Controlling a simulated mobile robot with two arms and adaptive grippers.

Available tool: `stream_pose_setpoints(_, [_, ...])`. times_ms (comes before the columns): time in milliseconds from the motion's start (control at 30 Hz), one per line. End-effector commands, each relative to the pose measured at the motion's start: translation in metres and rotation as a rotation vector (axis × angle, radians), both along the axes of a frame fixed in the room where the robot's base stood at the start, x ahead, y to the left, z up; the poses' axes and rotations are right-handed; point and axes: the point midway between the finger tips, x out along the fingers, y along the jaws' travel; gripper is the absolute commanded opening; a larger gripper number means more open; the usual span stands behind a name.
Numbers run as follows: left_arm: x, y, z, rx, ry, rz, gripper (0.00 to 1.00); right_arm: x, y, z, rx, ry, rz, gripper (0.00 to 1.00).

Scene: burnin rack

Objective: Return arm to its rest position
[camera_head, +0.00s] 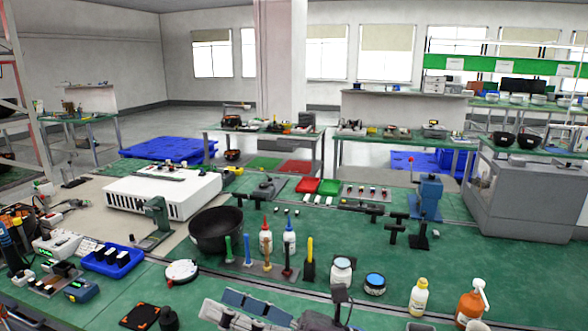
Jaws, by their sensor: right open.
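My right gripper (232,307) is at the bottom edge, low over the front of the green bench (120,293). Its grey-blue fingers point left and are open, with nothing visible between them. Its dark body and part of my right arm (385,322) run to the right and are cut off by the lower edge. My left gripper is not in view.
Near the gripper are a round white device (182,272), a black square pad (140,316), jars (342,270), a yellow bottle (419,297) and an orange pump bottle (471,303). Behind stand upright tools, a black bowl (216,230) and a white box unit (163,193).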

Motion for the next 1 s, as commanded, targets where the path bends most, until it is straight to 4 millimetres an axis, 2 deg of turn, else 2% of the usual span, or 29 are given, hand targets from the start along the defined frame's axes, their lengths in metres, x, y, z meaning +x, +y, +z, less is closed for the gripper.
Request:
stream_pose_setpoints(33, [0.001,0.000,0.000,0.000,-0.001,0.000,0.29,0.008,-0.013,0.014,0.106,0.079,-0.049,0.71])
stream_pose_setpoints(133, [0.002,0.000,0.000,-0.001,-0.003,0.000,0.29,0.032,-0.048,0.035,0.320,0.249,-0.156,0.71])
stream_pose_setpoints(200, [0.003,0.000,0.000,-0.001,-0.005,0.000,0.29,0.050,-0.079,0.039,0.463,0.375,-0.235,0.71])
stream_pose_setpoints(267, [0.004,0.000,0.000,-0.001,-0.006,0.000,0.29,0.065,-0.107,0.035,0.579,0.487,-0.304,0.71])
stream_pose_setpoints(367, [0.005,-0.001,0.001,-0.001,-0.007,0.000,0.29,0.086,-0.155,0.014,0.764,0.681,-0.425,0.71])
stream_pose_setpoints(467, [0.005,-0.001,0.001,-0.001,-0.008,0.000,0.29,0.098,-0.202,-0.024,0.933,0.884,-0.550,0.71])
stream_pose_setpoints(567, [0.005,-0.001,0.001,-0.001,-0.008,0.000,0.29,0.098,-0.243,-0.074,1.087,1.091,-0.683,0.71])
stream_pose_setpoints(667, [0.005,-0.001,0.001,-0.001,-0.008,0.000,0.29,0.084,-0.276,-0.134,1.222,1.304,-0.825,0.71])
stream_pose_setpoints(767, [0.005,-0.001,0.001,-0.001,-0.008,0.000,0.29,0.054,-0.300,-0.195,1.336,1.518,-0.975,0.71])
stream_pose_setpoints(800, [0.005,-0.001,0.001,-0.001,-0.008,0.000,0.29,0.038,-0.307,-0.219,1.374,1.603,-1.037,0.71])
stream_pose_setpoints(900, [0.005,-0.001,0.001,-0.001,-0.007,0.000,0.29,-0.008,-0.316,-0.272,1.449,1.806,-1.191,0.71])
stream_pose_setpoints(1000, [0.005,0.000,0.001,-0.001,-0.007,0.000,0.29,-0.056,-0.317,-0.310,1.491,1.978,-1.331,0.71])
